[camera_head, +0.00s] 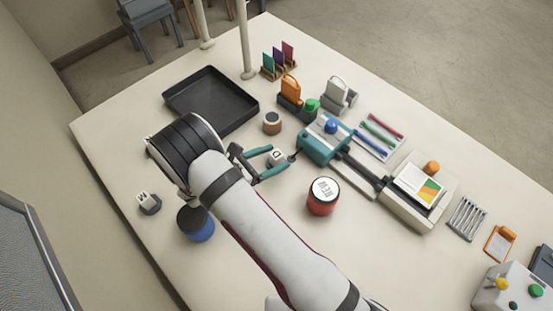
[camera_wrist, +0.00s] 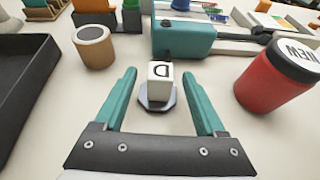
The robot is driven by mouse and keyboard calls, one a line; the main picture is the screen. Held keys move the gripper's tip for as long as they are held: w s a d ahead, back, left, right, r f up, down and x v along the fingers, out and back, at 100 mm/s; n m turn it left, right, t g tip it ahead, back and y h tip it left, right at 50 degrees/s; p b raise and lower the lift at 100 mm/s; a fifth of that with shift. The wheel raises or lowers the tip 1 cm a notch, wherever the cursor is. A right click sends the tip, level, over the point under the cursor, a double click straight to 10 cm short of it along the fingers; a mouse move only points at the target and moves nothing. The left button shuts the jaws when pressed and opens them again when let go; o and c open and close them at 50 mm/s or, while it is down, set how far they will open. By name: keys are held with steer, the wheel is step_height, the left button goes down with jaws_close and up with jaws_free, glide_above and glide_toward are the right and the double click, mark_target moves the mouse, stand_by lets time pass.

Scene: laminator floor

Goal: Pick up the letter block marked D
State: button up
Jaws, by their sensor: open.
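The letter block marked D (camera_wrist: 160,72) is a white cube with a black D on its top. It sits on a small dark grey base (camera_wrist: 156,101) on the table. In the head view the block (camera_head: 277,154) shows between my gripper's teal fingers. My gripper (camera_wrist: 162,72) is open, with one finger to the left and one to the right of the block, both apart from it. In the head view my gripper (camera_head: 270,160) is low over the table, left of the teal machine.
A red jar marked NEW (camera_head: 323,196) stands to the right of my gripper. A teal machine (camera_head: 324,141) stands just beyond the block. A round wooden-sided pot (camera_head: 272,122) and a black tray (camera_head: 211,100) are at the back left. A blue jar (camera_head: 196,224) stands near my arm.

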steer(key=shift+x, duration=0.75)
jaws_close()
